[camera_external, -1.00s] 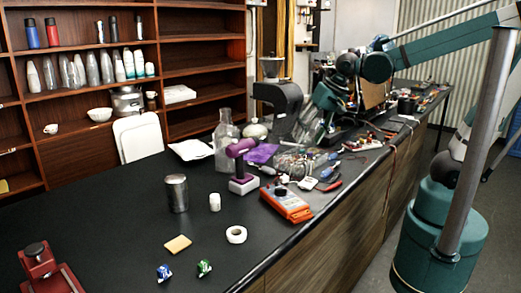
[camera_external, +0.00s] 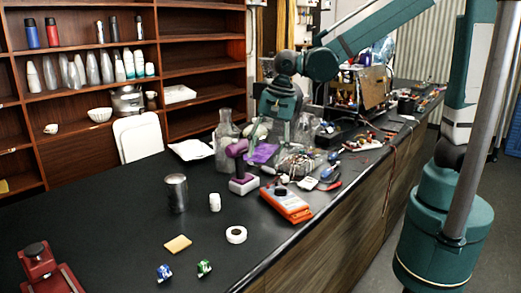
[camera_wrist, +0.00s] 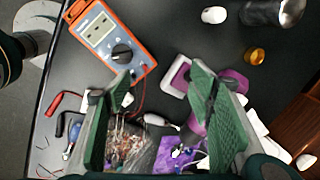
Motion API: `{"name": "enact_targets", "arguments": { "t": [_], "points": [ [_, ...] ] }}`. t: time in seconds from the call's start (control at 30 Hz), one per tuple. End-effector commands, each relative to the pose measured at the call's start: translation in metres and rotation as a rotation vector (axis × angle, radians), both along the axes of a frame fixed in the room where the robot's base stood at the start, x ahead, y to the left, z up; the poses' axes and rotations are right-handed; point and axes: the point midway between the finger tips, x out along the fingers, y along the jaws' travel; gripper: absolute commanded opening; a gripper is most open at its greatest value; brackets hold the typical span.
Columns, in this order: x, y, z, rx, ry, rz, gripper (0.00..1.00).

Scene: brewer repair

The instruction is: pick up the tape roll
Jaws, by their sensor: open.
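The tape roll (camera_external: 236,234) is a white ring lying flat on the black counter near its front edge, left of the orange multimeter in the external view. I cannot make it out in the wrist view. My gripper (camera_external: 277,133) is well behind and to the right of the roll, above the cluttered part of the counter. In the wrist view its two green fingers (camera_wrist: 160,88) are spread wide apart with nothing held between them.
A yellow sponge (camera_external: 178,244) and two small wrapped items, blue (camera_external: 164,273) and green (camera_external: 204,268), lie near the roll.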

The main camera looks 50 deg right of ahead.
Motion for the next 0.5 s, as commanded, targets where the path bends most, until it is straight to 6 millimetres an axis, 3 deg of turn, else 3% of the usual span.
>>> {"name": "enact_targets", "arguments": {
  "t": [0.5],
  "points": [
    [-0.022,0.123,-0.031,-0.016,0.125,-0.269,0.53]
  ]
}}
